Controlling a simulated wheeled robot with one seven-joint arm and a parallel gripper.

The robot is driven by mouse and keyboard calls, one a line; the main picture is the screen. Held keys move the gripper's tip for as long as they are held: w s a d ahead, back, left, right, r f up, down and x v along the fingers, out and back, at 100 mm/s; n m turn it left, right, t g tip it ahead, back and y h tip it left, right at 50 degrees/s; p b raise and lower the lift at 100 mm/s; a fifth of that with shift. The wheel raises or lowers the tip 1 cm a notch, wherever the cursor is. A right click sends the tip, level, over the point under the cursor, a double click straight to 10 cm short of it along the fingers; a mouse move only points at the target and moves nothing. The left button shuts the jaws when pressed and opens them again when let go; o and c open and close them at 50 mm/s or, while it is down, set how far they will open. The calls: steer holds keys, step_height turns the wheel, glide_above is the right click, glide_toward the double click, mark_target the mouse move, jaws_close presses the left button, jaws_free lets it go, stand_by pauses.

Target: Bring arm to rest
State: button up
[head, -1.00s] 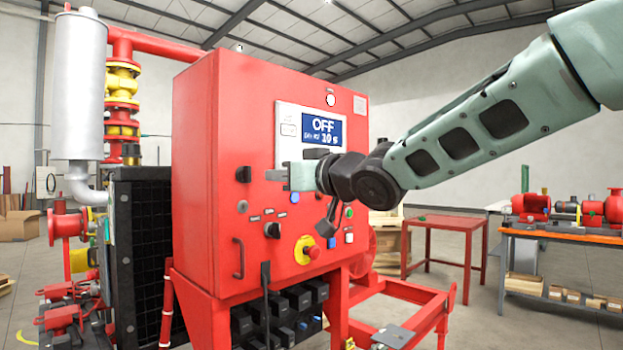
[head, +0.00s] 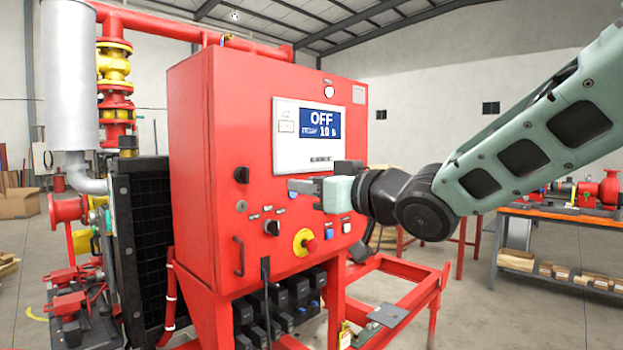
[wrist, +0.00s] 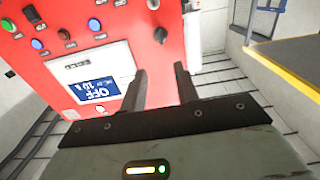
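My gripper (head: 305,189) is in front of the red control cabinet (head: 222,190), just below its display (head: 320,125), which reads OFF in large letters. In the wrist view my gripper (wrist: 160,80) shows two dark fingers standing apart with a gap and nothing between them. The display also shows in the wrist view (wrist: 97,90), upside down. The fingers overlap part of the cabinet face in the head view, and I cannot tell how far they stand from it.
The cabinet bears a yellow and red stop button (head: 306,243), a black knob (head: 242,175) and a handle (head: 238,256). A red frame (head: 400,318) stands low at the right. An orange-topped workbench (head: 560,213) is farther right.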

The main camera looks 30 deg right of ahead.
stand_by(0.4)
steer(key=s+a+f+g+h, duration=0.1)
steer(key=s+a+f+g, duration=0.25)
steer(key=f, duration=0.45)
steer(key=s+a+f+g+h, duration=0.15)
steer(key=a+f+g, duration=0.3)
steer(key=f, duration=0.45)
steer(key=s+a+f+n+g+h, duration=0.1)
steer(key=s+f+g, duration=0.3)
steer(key=s, duration=0.6)
steer(key=s+a+f+n+g+h, duration=0.1)
steer(key=s+a+f+n+g, duration=0.2)
steer(key=s, duration=0.7)
step_height(320, 180, down, 4)
steer(key=shift+s+a+r+g, duration=0.15)
steer(key=shift+s+r+g, duration=0.1)
steer(key=shift+g, duration=0.85)
steer(key=shift+w+h, duration=0.1)
steer(key=shift+h, duration=0.15)
